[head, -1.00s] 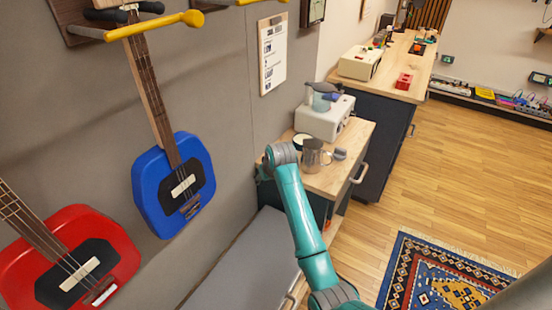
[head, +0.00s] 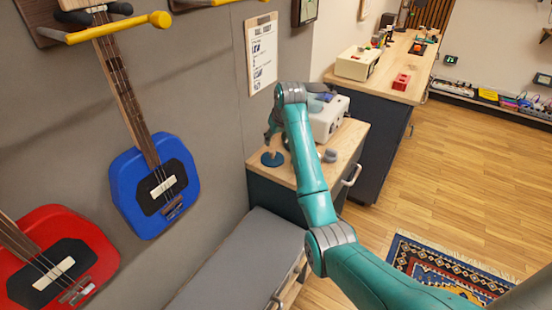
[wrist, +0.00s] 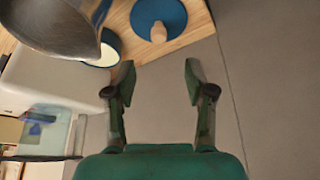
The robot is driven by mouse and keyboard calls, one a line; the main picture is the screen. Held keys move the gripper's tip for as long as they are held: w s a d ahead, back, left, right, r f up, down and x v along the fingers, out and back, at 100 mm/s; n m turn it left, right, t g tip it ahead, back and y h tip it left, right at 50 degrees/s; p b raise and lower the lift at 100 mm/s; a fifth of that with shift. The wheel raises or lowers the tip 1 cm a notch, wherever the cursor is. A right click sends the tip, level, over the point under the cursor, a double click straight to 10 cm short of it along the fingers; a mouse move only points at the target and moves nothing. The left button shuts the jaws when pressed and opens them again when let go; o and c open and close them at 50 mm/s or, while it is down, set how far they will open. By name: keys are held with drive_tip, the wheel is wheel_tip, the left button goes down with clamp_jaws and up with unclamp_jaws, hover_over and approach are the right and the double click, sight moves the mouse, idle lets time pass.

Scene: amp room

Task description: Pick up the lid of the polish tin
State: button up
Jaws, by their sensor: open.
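The polish tin's lid is a round blue disc with a pale wooden knob (head: 272,160) on the wooden worktop. In the wrist view the lid (wrist: 172,12) lies at the top middle, cut by the picture's edge. The open polish tin (wrist: 107,47), with a cream inside, stands to its left, partly covered by a metal jug. My gripper (wrist: 160,75) is open and empty, with the lid beyond its fingertips and apart from them. In the head view my arm hides the tin and most of the jug.
The metal jug (wrist: 55,22) is close at the wrist view's upper left. A white box-shaped unit (head: 327,120) stands behind on the worktop (head: 347,143). A small grey object (head: 330,155) is right of my arm. The grey wall (wrist: 265,90) borders the worktop.

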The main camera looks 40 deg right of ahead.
sight(273, 152)
drive_tip(key=x, duration=1)
drive_tip(key=shift+f, duration=0.25)
clamp_jaws()
